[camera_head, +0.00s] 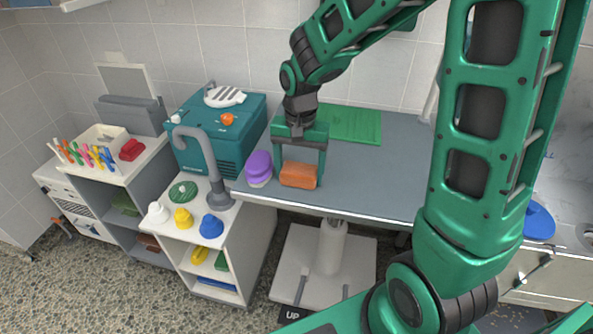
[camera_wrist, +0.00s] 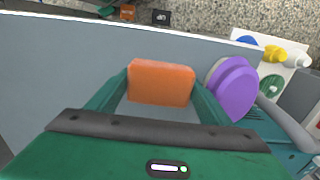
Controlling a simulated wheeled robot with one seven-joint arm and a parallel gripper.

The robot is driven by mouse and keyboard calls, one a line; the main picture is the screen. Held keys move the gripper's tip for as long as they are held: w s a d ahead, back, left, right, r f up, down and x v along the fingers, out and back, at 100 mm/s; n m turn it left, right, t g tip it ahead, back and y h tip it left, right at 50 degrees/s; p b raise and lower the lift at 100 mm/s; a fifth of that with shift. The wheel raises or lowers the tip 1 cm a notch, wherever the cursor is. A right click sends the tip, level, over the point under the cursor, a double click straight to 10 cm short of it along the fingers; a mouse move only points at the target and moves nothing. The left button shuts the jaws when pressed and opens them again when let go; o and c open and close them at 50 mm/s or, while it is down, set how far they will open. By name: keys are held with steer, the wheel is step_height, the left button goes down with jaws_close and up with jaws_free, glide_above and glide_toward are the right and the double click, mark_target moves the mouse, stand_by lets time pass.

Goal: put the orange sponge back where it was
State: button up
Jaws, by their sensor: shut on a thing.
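The orange sponge (camera_head: 299,175) is between the fingers of my gripper (camera_head: 300,172), which is shut on it, at the front left part of the grey table. In the wrist view the sponge (camera_wrist: 161,83) sits between the two green fingers (camera_wrist: 160,95). I cannot tell whether the sponge touches the table top or is just above it. A purple sponge-like thing (camera_head: 259,168) with a pale base stands just left of the sponge; it also shows in the wrist view (camera_wrist: 236,88).
The grey table (camera_head: 375,185) is clear to the right of my gripper. A green mat (camera_head: 350,124) lies at its back. A teal box (camera_head: 245,120) and a white shelf unit (camera_head: 190,238) with a grey curved tap and coloured items stand left. A blue round thing (camera_head: 539,222) is far right.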

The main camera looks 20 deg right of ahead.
mark_target(300, 169)
steer(key=o, duration=1)
steer(key=shift+f, duration=0.1)
step_height(300, 169, up, 12)
steer(key=shift+r, duration=0.15)
steer(key=shift+n, duration=0.4)
steer(key=s+d+f, duration=0.1)
steer(key=s+d, duration=0.4)
steer(key=s, duration=0.2)
steer(key=s+d+f, duration=0.1)
steer(key=s+d, duration=0.5)
steer(key=s, duration=0.2)
steer(key=s+d+f, duration=0.1)
steer(key=s+d, duration=0.5)
steer(key=s, duration=0.2)
steer(key=shift+s, duration=0.2)
